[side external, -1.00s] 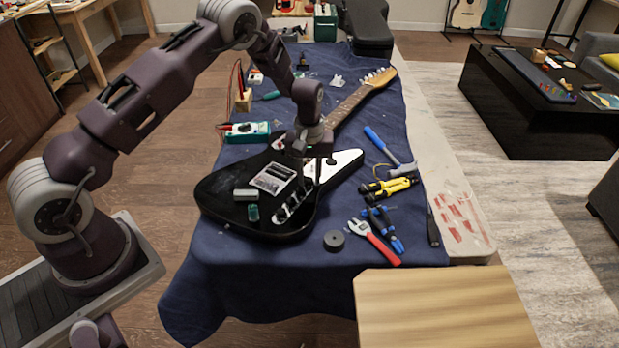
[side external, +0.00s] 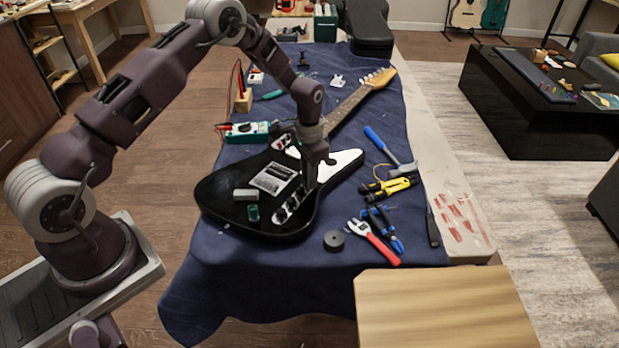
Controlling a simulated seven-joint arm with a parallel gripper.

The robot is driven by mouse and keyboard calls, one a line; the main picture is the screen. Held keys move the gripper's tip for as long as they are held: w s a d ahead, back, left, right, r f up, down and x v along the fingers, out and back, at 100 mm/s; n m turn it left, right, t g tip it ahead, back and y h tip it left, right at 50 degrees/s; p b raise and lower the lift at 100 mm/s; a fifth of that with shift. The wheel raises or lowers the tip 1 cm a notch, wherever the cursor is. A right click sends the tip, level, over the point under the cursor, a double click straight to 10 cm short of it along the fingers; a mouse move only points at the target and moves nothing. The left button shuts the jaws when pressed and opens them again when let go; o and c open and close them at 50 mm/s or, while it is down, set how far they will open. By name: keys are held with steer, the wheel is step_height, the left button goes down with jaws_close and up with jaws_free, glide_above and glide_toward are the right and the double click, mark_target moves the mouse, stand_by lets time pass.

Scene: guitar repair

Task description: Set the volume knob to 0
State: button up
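The black electric guitar (side external: 235,190) with a white pickguard (side external: 345,160) lies on the blue cloth, its neck toward the back right. A shiny control plate (side external: 291,207) with small knobs sits on its body. The knobs are too small to tell which one is the volume knob or read its setting. My gripper (side external: 309,186) points down at the upper right end of this plate. Its fingers are dark and blurred against the guitar, and they hide that end. I cannot tell whether they touch a knob or are open or shut.
A silver block (side external: 245,194), a green part (side external: 253,213) and a pale plate (side external: 273,178) lie on the guitar body. A multimeter (side external: 247,132) lies to the left.

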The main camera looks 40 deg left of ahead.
steer(key=n, duration=0.3)
steer(key=shift+n, duration=0.4)
jaws_close()
steer(key=n, duration=0.8)
steer(key=o, duration=0.6)
jaws_free()
steer(key=m, duration=0.3)
steer(key=shift+m, duration=0.3)
steer(key=m, duration=0.4)
